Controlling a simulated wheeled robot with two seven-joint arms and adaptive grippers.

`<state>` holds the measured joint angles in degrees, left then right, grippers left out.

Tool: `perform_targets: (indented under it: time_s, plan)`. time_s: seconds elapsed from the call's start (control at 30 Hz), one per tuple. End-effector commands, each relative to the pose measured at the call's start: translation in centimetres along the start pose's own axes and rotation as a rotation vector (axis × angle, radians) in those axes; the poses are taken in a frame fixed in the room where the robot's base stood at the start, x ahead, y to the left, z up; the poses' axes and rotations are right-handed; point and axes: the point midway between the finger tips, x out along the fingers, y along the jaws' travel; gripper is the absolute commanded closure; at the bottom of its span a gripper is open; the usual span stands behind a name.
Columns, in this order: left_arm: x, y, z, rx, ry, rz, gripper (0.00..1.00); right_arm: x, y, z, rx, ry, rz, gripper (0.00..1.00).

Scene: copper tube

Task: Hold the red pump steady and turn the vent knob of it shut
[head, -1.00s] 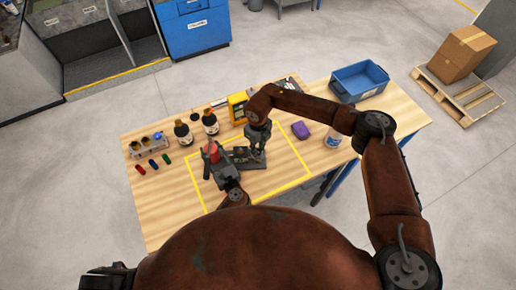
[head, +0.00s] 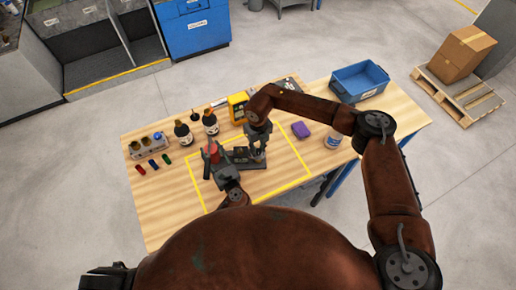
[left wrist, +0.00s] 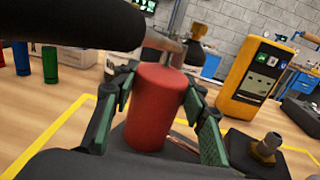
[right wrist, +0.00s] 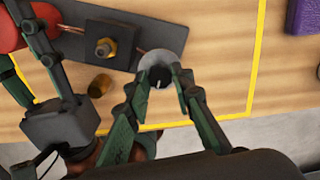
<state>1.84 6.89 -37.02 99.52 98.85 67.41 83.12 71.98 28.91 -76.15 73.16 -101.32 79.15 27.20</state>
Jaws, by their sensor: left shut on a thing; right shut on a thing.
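The red pump (left wrist: 158,105) is an upright red cylinder at the left end of a dark base plate (right wrist: 88,20). My left gripper (left wrist: 150,92) is shut on it, one finger on each side; in the head view this gripper (head: 214,165) is at the left of the plate. The vent knob (right wrist: 160,78) is black with a pale mark, on a round grey disc at the plate's other end. My right gripper (right wrist: 162,82) is shut on the knob from above. Its fingers hide part of the knob's sides.
A brass hex fitting (right wrist: 104,48) stands mid-plate, and a small brass piece (right wrist: 100,86) shows beside the plate. A yellow meter (head: 238,107), dark bottles (head: 183,133) and a purple block (head: 303,130) surround the yellow-taped area. A blue bin (head: 360,80) stands at the back right.

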Motion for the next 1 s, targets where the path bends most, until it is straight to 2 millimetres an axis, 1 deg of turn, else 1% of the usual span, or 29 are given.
perform_targets:
  time_s: [0.03, 0.07, 0.3, 0.53, 0.67, 0.77, 1.0]
  plan:
    - [0.0, -0.1, 0.1, -0.001, -0.001, -0.002, 1.00, -0.1, -0.1, 0.2, 0.002, -0.006, -0.001, 1.00]
    - [0.0, -0.1, 0.1, -0.001, -0.001, -0.002, 1.00, -0.1, -0.1, 0.2, 0.002, -0.006, -0.001, 0.76]
    - [0.0, -0.1, 0.1, -0.001, -0.001, -0.002, 1.00, -0.1, -0.1, 0.1, 0.000, -0.003, 0.000, 0.61]
    - [0.0, -0.1, 0.1, -0.001, 0.000, -0.001, 1.00, -0.1, 0.0, 0.0, -0.001, -0.001, 0.000, 0.61]
    - [0.0, -0.1, 0.1, -0.001, 0.000, -0.001, 1.00, -0.7, 0.0, 0.1, -0.001, -0.002, -0.001, 0.61]
    - [0.0, -0.1, 0.1, -0.001, 0.000, -0.001, 1.00, -2.1, -0.1, 0.1, -0.001, -0.003, -0.001, 0.61]
    - [0.0, -0.1, 0.0, -0.001, 0.000, -0.001, 1.00, -7.1, -0.1, 0.1, -0.001, -0.004, -0.001, 0.61]
